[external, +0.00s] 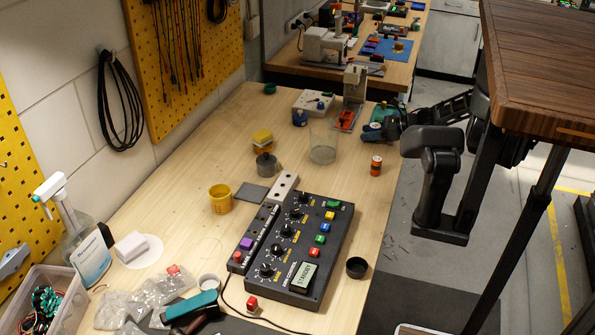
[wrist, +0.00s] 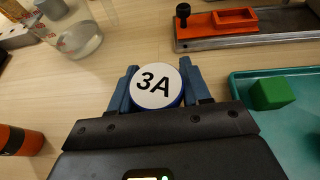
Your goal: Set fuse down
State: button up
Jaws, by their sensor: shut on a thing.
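The fuse (wrist: 157,86) has a round white top marked "3A" and a blue side. In the wrist view it sits between the two blue fingers of my gripper (wrist: 158,88), which is shut on it. The white face points toward the wrist camera. In the external view my gripper (external: 372,131) is low over the right edge of the wooden bench (external: 180,235), beside the teal tray. The fuse is too small there to make out clearly. I cannot tell whether its underside touches the bench.
A teal tray (wrist: 240,98) with a green block (wrist: 271,92) lies right of my gripper. An orange fixture on a metal rail (wrist: 235,18) stands beyond. A glass beaker (wrist: 78,38) and an orange-and-black cylinder (wrist: 20,140) are left. Bare wood lies ahead.

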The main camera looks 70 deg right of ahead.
jog(key=shift+f, duration=0.2)
jog(key=o, duration=1.1)
jog(key=shift+c, duration=0.2)
jog(key=shift+r, duration=0.25)
jog(key=b+v, duration=0.1)
jog(key=v, duration=0.6)
jog(key=shift+s, duration=0.25)
